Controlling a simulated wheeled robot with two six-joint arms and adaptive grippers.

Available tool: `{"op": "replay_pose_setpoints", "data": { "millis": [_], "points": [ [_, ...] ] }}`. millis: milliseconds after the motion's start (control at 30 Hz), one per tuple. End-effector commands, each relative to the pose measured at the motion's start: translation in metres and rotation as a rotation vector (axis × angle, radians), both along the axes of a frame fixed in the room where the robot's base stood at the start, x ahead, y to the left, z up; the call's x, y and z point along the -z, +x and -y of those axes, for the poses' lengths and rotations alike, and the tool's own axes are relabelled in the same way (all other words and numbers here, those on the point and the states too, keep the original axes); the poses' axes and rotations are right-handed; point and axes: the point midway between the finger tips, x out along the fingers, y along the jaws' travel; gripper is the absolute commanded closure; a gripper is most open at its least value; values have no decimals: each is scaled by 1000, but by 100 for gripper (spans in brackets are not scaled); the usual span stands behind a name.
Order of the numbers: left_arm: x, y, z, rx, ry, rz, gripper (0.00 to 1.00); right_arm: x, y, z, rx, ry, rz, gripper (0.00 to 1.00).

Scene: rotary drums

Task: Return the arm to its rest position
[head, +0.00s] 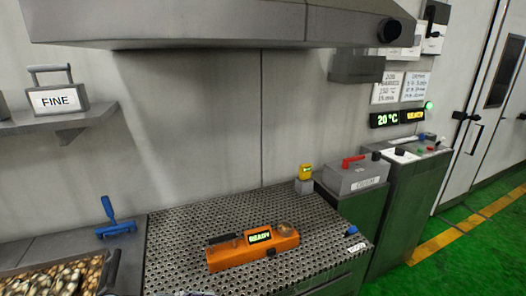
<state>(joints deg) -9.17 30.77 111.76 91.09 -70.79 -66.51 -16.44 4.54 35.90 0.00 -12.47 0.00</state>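Neither of my grippers nor any clear part of my arms shows in the head view, so their pose and whether they hold anything cannot be seen. An orange device (252,250) with a small lit display lies on a perforated metal bench top (180,238) at the lower middle. A small yellow device (305,172) stands on a grey block at the bench's back right corner.
A blue-handled tool (115,220) and a tray of mixed pieces (50,279) are at the lower left. A "FINE" weight-like block (58,99) sits on a shelf. A grey hood (220,22) overhangs. A control cabinet (405,200) stands right; green floor (465,246) is clear.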

Motion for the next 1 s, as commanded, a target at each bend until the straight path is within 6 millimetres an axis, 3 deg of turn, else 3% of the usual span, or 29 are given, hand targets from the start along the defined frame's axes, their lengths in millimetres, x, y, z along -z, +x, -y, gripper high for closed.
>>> {"op": "replay_pose_setpoints", "data": {
  "millis": [167, 333, 567, 800, 1000],
  "points": [
    [49, -36, 8, -112, 209, -191, 13, 1, -16, 0, 1, -1, -23, 100],
    [83, -65, -15, -389, 435, -381, 13, 2, -22, 0, 2, -1, -33, 100],
    [90, -89, -60, -772, 593, -522, 13, 1, -17, 0, 1, -1, -25, 100],
    [77, -115, -108, -1159, 670, -603, 13, 1, -15, 1, 1, -1, -22, 100],
    [150, -103, -116, -1167, 690, -630, 13, 11, -13, 1, 0, -1, -19, 100]
  ]
}}
